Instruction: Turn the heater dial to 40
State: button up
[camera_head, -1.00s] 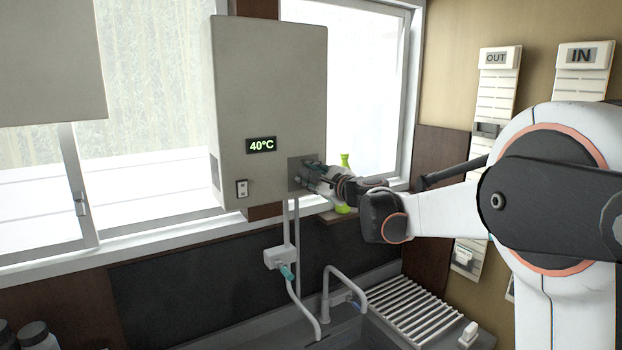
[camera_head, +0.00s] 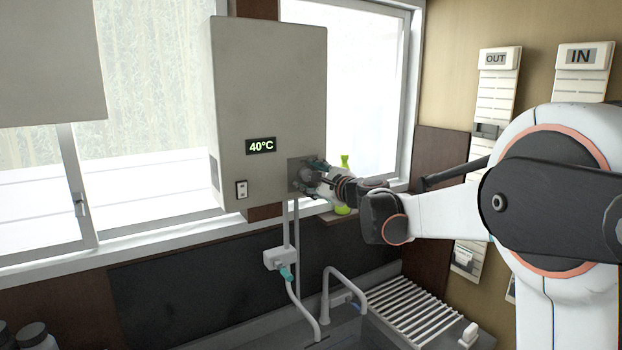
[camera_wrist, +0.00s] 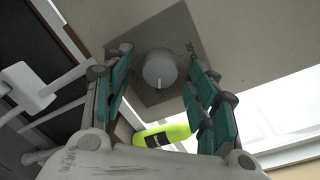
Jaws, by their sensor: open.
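The heater (camera_head: 265,100) is a beige box on the wall in front of the window. Its display (camera_head: 261,146) reads 40°C. The round grey dial (camera_wrist: 160,69) sits on a darker square plate (camera_wrist: 150,98) in the wrist view, with a pale pointer mark on its lower edge. In the head view the dial (camera_head: 306,173) is partly covered by my gripper. My gripper (camera_wrist: 161,64) is open, with its green-padded fingers on either side of the dial and gaps showing between pads and dial. In the head view my gripper (camera_head: 312,174) is at the heater's lower right.
A yellow-green bottle (camera_wrist: 164,134) stands just beyond my fingers, below the heater. A small switch (camera_head: 242,189) is on the heater's lower left. Pipes (camera_head: 291,225) run down to a faucet (camera_head: 328,290) over the sink. A slatted rack (camera_head: 420,315) lies at right.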

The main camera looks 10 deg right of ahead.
jog(key=v, duration=1.2)
jog(key=shift+f, duration=0.1)
